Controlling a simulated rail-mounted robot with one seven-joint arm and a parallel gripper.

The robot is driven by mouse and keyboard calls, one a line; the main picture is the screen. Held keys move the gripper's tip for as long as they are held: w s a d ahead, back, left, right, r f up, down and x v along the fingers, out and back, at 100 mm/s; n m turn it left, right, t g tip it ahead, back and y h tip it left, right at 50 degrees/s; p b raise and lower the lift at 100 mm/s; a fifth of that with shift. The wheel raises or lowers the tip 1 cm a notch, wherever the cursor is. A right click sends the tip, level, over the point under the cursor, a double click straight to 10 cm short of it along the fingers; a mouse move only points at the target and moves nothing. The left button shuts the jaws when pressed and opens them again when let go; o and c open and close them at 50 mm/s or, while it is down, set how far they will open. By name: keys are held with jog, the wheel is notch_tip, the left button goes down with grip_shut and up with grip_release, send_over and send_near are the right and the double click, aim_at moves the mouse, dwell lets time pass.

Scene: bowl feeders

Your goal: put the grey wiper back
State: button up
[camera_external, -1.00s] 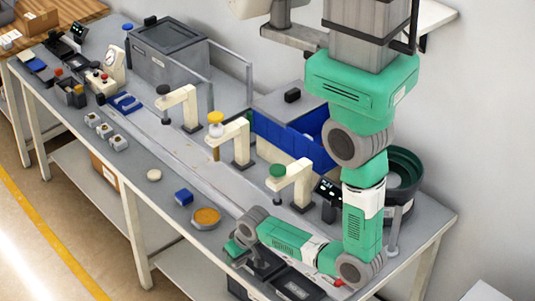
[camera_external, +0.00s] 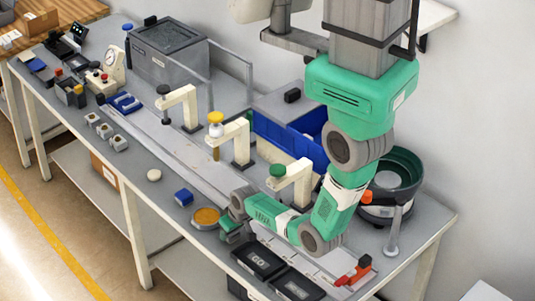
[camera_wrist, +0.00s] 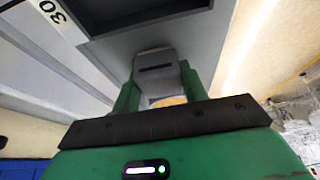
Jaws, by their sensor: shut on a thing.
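My gripper (camera_wrist: 160,90) is shut on a grey block, which I take to be the grey wiper (camera_wrist: 155,68), held between its two green fingers in the wrist view. The wiper has a dark slot on its face.
A red-orange part (camera_external: 356,271) and a green bowl feeder (camera_external: 412,165) are at right. Cream posts stand behind.

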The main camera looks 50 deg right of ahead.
jog(key=shift+f, duration=0.2)
jog(key=o, duration=1)
jog(key=shift+c, duration=0.2)
jog(key=p+v, duration=0.2)
jog(key=v, duration=1)
jog(key=shift+r+p, duration=0.2)
jog(key=shift+p, duration=0.1)
jog(key=shift+w, duration=0.1)
